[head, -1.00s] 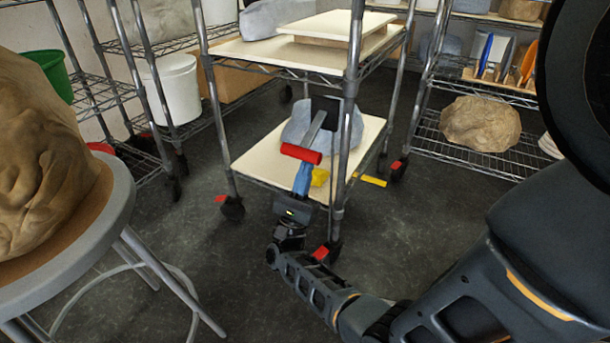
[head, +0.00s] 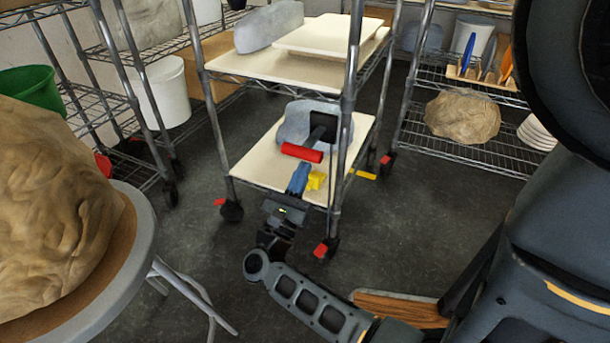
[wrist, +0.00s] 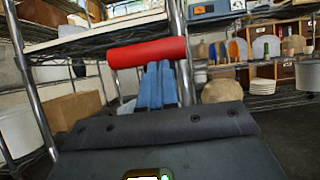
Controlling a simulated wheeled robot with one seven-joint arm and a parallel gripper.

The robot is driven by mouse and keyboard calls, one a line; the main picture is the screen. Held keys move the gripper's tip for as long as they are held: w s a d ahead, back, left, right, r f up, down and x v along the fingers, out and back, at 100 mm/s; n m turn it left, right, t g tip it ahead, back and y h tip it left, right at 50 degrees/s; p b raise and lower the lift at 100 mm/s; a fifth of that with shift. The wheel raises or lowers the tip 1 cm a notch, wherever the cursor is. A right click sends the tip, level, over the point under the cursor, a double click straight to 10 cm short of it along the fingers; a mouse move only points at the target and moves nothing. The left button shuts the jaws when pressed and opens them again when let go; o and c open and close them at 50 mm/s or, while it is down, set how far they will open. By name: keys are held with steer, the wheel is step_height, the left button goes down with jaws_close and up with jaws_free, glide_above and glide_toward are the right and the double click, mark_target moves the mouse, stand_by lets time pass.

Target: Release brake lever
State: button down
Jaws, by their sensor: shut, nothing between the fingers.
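The brake lever has a red cylindrical grip (head: 302,152) on a dark arm that runs up to a black plate (head: 325,120) at the wire cart's near side. The red grip also spans the upper middle of the wrist view (wrist: 147,52). My gripper (head: 301,168) has blue fingers pressed together, with nothing between them. The fingertips are just below the red grip, and in the wrist view (wrist: 157,70) they reach up to its lower edge. I cannot tell whether they touch it.
The cart's lower board (head: 262,170) holds a grey lump (head: 293,124). A yellow block (head: 316,180) is close to my fingers. A cart post (head: 345,110) rises just right of the lever. A stool (head: 140,215) with a large clay lump stands at left.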

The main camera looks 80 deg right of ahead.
mark_target(302, 154)
steer(key=shift+r+y+p, duration=0.75)
steer(key=shift+r+p, duration=0.15)
steer(key=shift+r, duration=0.5)
steer(key=shift+r+y+p, duration=0.75)
steer(key=shift+r+p, duration=0.1)
steer(key=shift+r, duration=0.55)
